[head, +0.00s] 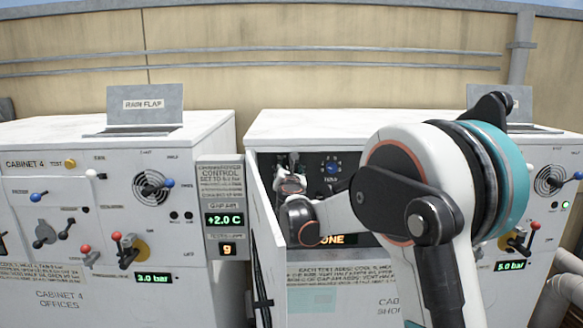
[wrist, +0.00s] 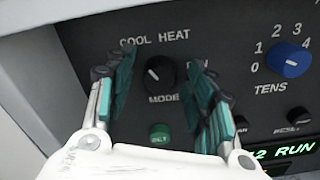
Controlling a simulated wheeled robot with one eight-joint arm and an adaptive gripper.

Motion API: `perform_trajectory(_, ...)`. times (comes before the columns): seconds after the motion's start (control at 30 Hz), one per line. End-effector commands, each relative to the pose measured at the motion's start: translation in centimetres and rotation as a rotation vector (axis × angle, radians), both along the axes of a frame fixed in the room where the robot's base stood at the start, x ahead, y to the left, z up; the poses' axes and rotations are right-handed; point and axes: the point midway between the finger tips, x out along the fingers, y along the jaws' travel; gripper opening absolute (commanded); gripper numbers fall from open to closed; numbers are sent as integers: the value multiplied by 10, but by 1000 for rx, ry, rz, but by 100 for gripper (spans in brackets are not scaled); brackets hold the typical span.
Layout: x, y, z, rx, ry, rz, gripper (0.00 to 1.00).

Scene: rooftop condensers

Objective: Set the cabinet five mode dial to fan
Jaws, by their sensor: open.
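The mode dial (wrist: 158,74) is a small black knob on the dark panel in the wrist view, with COOL and HEAT printed above it and MODE below. Its pale mark seems to point up and left, towards COOL. No FAN label is readable. My gripper (wrist: 160,72) is open, with one teal-padded finger on each side of the dial. Whether the pads touch it I cannot tell. That cabinet's name is mostly covered.
A blue TENS dial (wrist: 290,58) sits right of the fingers. A green button (wrist: 159,134) lies below the mode dial, between the fingers. A green RUN display (wrist: 285,151) is at lower right. The open cabinet door (head: 264,225) stands left of my arm, beside cabinet 4 (head: 60,285).

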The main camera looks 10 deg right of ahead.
Motion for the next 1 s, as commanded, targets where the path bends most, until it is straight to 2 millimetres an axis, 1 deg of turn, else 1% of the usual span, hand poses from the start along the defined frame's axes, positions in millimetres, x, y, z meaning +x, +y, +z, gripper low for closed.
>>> perform_trajectory(0.07, 0, 0, 0, 0, 0, 0, 49)
perform_trajectory(0.17, 0, 0, 0, 0, 0, 0, 29)
perform_trajectory(0.2, 0, 0, 0, 0, 0, 0, 20)
perform_trajectory(0.27, 0, 0, 0, 0, 0, 0, 6)
perform_trajectory(0.53, 0, 0, 0, 8, -2, 0, 5)
perform_trajectory(0.67, 0, 0, -1, 38, -8, 0, 5)
perform_trajectory(0.87, 0, 0, -2, 142, -28, 0, 5)
perform_trajectory(1.0, 0, 0, -3, 256, -51, 1, 5)
